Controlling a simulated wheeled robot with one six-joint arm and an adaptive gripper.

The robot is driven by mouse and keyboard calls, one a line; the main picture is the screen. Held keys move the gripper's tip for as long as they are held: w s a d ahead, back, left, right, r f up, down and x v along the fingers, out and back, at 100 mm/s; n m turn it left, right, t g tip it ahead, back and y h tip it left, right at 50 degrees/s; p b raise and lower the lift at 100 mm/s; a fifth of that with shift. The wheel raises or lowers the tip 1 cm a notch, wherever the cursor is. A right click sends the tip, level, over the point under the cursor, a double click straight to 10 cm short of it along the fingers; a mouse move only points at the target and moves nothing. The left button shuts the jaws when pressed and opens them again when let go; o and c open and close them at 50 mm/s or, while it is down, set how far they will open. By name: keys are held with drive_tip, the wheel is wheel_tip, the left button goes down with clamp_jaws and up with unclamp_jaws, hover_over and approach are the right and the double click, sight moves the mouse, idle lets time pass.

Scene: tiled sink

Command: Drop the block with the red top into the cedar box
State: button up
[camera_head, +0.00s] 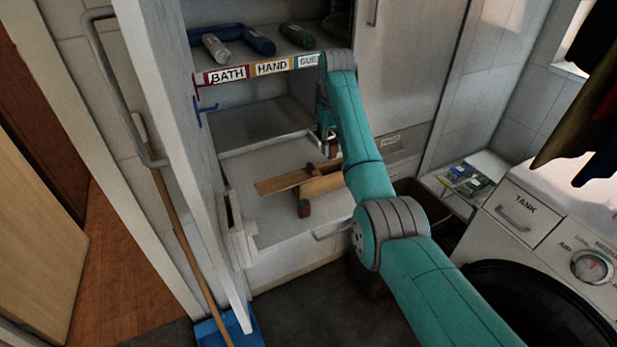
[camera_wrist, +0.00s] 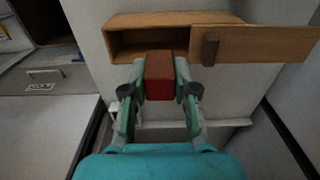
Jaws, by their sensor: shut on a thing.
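My gripper (camera_wrist: 160,88) is shut on a block (camera_wrist: 159,68) with a bright red face and a darker reddish-brown face. In the head view, my gripper (camera_head: 328,134) and the held block (camera_head: 333,149) are behind the cedar box (camera_head: 324,186). In the wrist view, the block overlaps the near edge of the cedar box (camera_wrist: 122,20); whether they touch is unclear. The wooden lid (camera_wrist: 260,45), with a dark knob (camera_wrist: 211,48), is slid to the right there, leaving the box's left part open. My arm hides part of the box in the head view.
A rail of towel labels (camera_head: 254,69) runs above, near my arm. A white panel (camera_head: 190,130) bounds the left. Bare surface lies left of the box.

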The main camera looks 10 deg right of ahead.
sight(332, 179)
drive_tip(key=shift+f, duration=2.8)
drive_tip(key=o, duration=1)
drive_tip(key=shift+r, duration=0.1)
